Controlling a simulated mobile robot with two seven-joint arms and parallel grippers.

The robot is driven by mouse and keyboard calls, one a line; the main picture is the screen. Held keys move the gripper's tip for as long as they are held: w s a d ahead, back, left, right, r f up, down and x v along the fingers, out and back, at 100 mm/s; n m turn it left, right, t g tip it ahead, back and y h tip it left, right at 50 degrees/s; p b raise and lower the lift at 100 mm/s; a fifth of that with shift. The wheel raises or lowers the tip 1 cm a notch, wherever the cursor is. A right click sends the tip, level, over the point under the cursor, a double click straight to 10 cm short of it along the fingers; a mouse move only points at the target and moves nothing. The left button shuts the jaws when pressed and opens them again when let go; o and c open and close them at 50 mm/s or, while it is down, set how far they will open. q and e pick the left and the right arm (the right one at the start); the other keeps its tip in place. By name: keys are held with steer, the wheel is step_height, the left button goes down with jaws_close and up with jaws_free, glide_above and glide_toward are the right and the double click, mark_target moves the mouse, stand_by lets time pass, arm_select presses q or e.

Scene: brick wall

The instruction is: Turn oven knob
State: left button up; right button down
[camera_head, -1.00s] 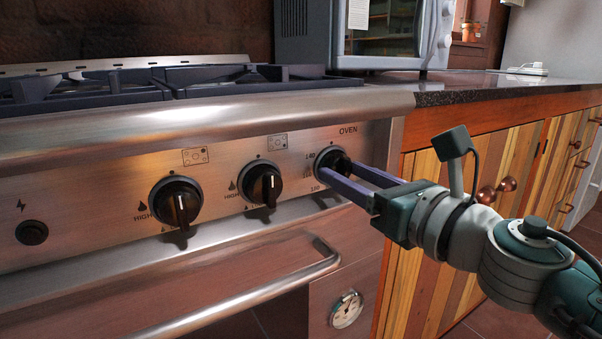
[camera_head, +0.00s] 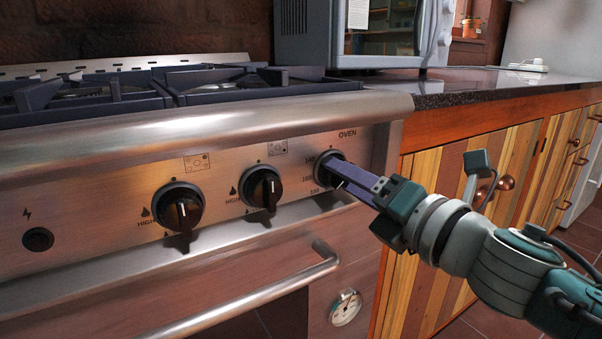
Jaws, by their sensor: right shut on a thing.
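The oven knob (camera_head: 327,160) is a dark round knob below the OVEN label at the right end of the steel control panel. Numbers show on the panel around its left side. My right gripper (camera_head: 338,172) is shut on the oven knob, with its purple fingers reaching in from the right and hiding much of it. The fingers look rolled, one nearly behind the other. My left gripper is not in view.
Two black burner knobs, a middle one (camera_head: 262,188) and a left one (camera_head: 179,207), sit left of the oven knob. A black button (camera_head: 38,239) is farther left. The oven door handle (camera_head: 245,300) runs below. A wooden cabinet (camera_head: 450,190) stands right.

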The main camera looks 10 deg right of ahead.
steer(key=m+p, duration=0.5)
steer(key=m, duration=2)
steer(key=shift+r+m, duration=0.15)
steer(key=shift+m, duration=0.25)
steer(key=shift+c, duration=1.4)
jaws_free()
